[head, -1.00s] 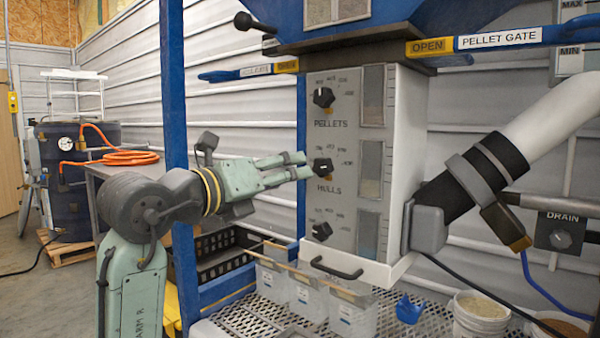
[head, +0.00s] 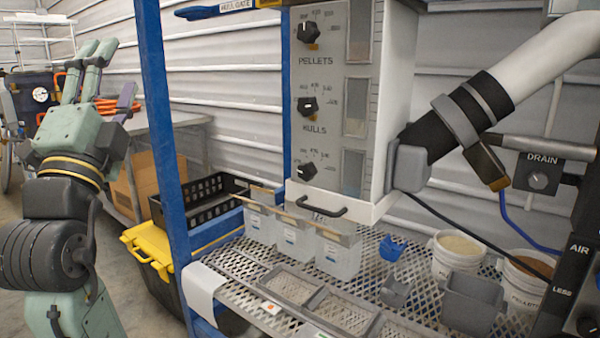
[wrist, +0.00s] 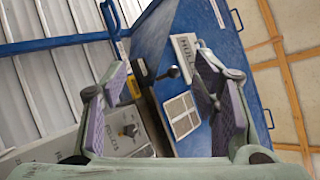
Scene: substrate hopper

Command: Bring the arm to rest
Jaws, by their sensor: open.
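My gripper (head: 92,62) is at the left of the head view, raised with its fingers pointing up. It is well to the left of the hopper's front panel (head: 327,120) and apart from it. In the wrist view the fingers (wrist: 165,95) stand wide apart with purple pads and nothing between them. Beyond them the wrist view shows the blue hopper body (wrist: 215,60) and part of the panel with a knob. My gripper touches nothing that I can see.
A blue upright post (head: 160,130) stands between my arm and the hopper. A yellow-lidded bin (head: 150,250) is low beside my arm. Clear containers (head: 338,255), a blue scoop (head: 392,248) and buckets (head: 457,255) stand on the mesh shelf (head: 260,262).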

